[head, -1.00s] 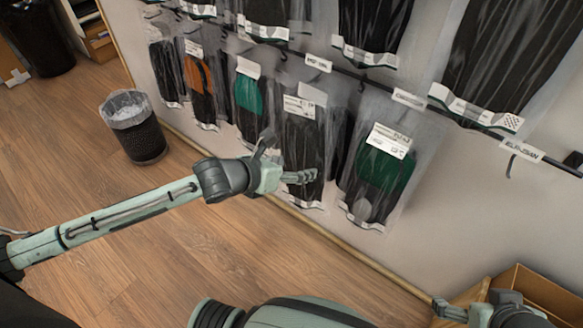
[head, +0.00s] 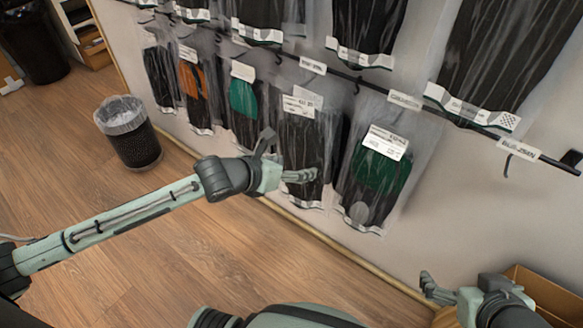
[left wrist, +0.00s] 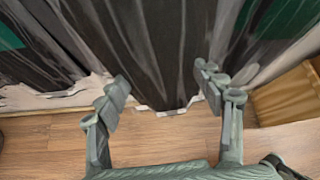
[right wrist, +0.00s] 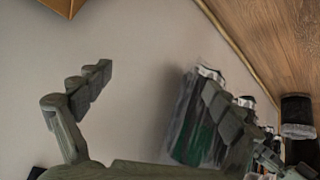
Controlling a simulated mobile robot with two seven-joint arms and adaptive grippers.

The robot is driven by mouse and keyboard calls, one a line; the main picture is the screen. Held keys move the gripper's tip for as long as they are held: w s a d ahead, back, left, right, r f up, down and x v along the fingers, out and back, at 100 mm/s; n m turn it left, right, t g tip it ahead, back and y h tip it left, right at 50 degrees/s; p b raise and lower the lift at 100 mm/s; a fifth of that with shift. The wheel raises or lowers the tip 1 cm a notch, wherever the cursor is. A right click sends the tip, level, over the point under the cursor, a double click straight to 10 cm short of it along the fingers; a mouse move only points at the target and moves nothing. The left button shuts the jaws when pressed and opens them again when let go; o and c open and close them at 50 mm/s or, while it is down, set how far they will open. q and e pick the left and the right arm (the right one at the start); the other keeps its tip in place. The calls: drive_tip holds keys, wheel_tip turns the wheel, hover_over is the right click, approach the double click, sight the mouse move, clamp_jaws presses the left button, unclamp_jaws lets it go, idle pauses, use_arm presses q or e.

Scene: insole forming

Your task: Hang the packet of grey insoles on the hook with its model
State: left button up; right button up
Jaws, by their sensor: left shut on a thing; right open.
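The packet of dark grey insoles (head: 302,140) is a clear bag with white labels near its top, hanging upright in the lower row. It also shows in the left wrist view (left wrist: 165,45). My left gripper (head: 300,175) is shut on its lower part, and in the left wrist view (left wrist: 163,85) its fingers stand on both sides of the packet. Whether the packet's top is on a hook cannot be told. My right gripper (head: 430,286) is open and empty at the lower right; it also shows in the right wrist view (right wrist: 158,85). An empty hook (head: 508,165) is at the rail's right.
A packet with green insoles (head: 378,175) hangs just right of the held one. Packets with green (head: 243,100) and orange (head: 192,85) insoles hang to its left. A labelled rail (head: 450,118) runs above. A cardboard box (head: 545,290) stands lower right; a mesh bin (head: 135,145) stands left.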

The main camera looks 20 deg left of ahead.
use_arm(q)
drive_tip(key=shift+w+d+b, duration=0.15)
drive_tip(key=shift+w+b, duration=0.15)
drive_tip(key=shift+w, duration=0.2)
drive_tip(key=shift+w+d, duration=0.2)
drive_tip(key=shift+w, duration=0.3)
drive_tip(key=shift+w+d+f, duration=0.15)
drive_tip(key=shift+w+f, duration=0.2)
drive_tip(key=shift+w, duration=0.1)
drive_tip(key=shift+w+f, duration=0.1)
drive_tip(key=shift+f, duration=0.05)
use_arm(e)
drive_tip(key=shift+w+a+r+t+y, duration=0.3)
drive_tip(key=shift+w+a+r+t, duration=0.35)
drive_tip(key=shift+w+a, duration=0.25)
use_arm(q)
drive_tip(key=shift+f+p, duration=0.1)
drive_tip(key=shift+p, duration=0.35)
use_arm(e)
drive_tip(key=shift+r, duration=0.4)
use_arm(q)
drive_tip(key=o, duration=1.3)
